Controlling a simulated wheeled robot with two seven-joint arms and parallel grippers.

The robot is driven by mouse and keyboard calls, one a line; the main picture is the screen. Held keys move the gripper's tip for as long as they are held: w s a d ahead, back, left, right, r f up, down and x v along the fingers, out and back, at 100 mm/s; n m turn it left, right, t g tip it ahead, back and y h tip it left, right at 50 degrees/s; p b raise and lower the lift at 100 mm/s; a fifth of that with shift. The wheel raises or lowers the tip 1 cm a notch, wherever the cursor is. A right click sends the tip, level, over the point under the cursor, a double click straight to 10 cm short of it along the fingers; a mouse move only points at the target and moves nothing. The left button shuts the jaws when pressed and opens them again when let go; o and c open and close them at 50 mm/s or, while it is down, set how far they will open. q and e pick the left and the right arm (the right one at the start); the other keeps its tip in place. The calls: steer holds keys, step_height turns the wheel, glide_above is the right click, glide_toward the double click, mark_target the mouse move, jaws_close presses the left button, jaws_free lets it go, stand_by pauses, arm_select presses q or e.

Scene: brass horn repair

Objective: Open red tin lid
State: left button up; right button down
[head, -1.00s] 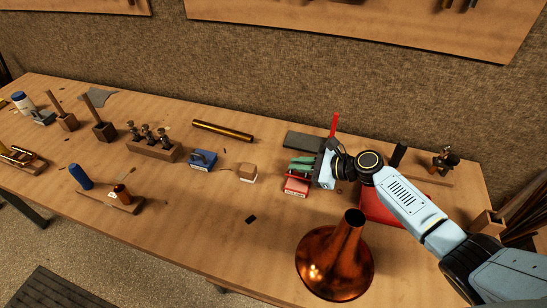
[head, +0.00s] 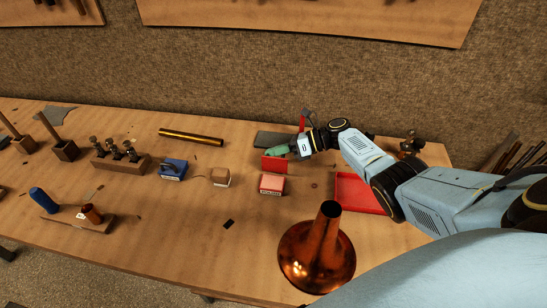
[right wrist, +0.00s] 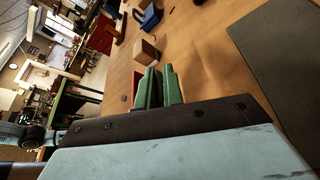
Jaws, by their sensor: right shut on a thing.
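The small red tin (head: 271,184) with a white label on its front sits on the bench right of centre in the head view. A red panel (head: 273,164), seemingly its lid, stands upright just behind it. I cannot tell whether the two touch. My right gripper (head: 277,151) reaches in from the right, with its green fingertips at the panel's top edge, shut on it. The right wrist view shows the green fingers (right wrist: 158,88) close together, with a strip of red (right wrist: 135,82) beside them. My left gripper is not in view.
A copper bell (head: 318,250) stands in front, near the bench edge. A red tray (head: 357,194) lies right of the tin. A dark grey slab (head: 275,140) lies behind the gripper. A wooden block (head: 221,177) and a blue item (head: 174,168) stand to the left.

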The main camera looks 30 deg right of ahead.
steer(key=shift+w+d+f+m+b, duration=0.1)
steer(key=shift+d+f+m+b, duration=0.1)
steer(key=shift+f+m+b, duration=0.25)
steer(key=shift+r+y, duration=0.1)
steer(key=shift+y, duration=0.2)
steer(key=c, duration=1.8)
jaws_free()
steer(key=shift+r, duration=0.1)
steer(key=v, duration=1.3)
steer(key=shift+d, duration=0.2)
steer(key=shift+r, duration=0.1)
